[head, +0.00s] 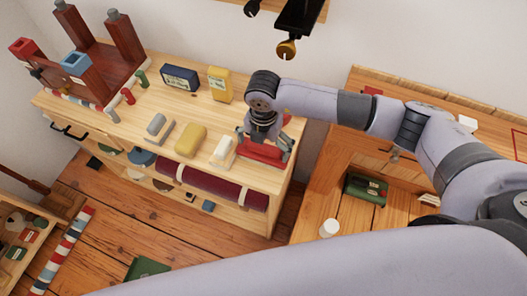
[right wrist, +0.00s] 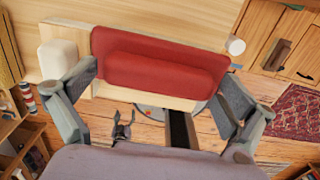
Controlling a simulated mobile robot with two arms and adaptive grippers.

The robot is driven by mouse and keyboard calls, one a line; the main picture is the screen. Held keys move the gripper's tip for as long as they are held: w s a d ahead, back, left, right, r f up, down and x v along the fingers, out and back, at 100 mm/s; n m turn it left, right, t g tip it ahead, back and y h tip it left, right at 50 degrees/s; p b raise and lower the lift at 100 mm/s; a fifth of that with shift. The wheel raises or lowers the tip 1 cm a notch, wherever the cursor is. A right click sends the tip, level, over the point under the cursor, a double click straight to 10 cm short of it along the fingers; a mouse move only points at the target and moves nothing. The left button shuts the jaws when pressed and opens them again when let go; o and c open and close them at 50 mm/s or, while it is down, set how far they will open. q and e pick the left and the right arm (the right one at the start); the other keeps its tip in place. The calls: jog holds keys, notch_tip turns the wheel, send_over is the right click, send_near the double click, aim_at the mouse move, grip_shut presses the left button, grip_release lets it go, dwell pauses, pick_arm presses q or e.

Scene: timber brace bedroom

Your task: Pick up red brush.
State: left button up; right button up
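The red brush (head: 262,153) lies at the right end of the light wooden shelf top (head: 215,105). It has a long red body, and in the right wrist view the red brush (right wrist: 160,62) spans most of the space between my fingers. My right gripper (head: 264,146) is over it, pointing down, with fingers spread wide. In the right wrist view my right gripper (right wrist: 160,82) has one finger near each end of the brush. I cannot tell whether the fingertips touch it. The gripper hides part of the brush in the head view. My left gripper is not in view.
A white-topped brush (head: 223,150), a yellow block (head: 190,139) and a grey one (head: 158,127) lie left of the red brush. Blue (head: 180,78) and yellow (head: 220,84) boxes stand behind. A wooden desk (head: 345,205) stands to the right.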

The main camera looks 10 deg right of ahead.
aim_at(264, 146)
jog(key=c, duration=1)
notch_tip(264, 146, up, 20)
jog(key=b, duration=0.3)
jog(key=shift+r, duration=0.1)
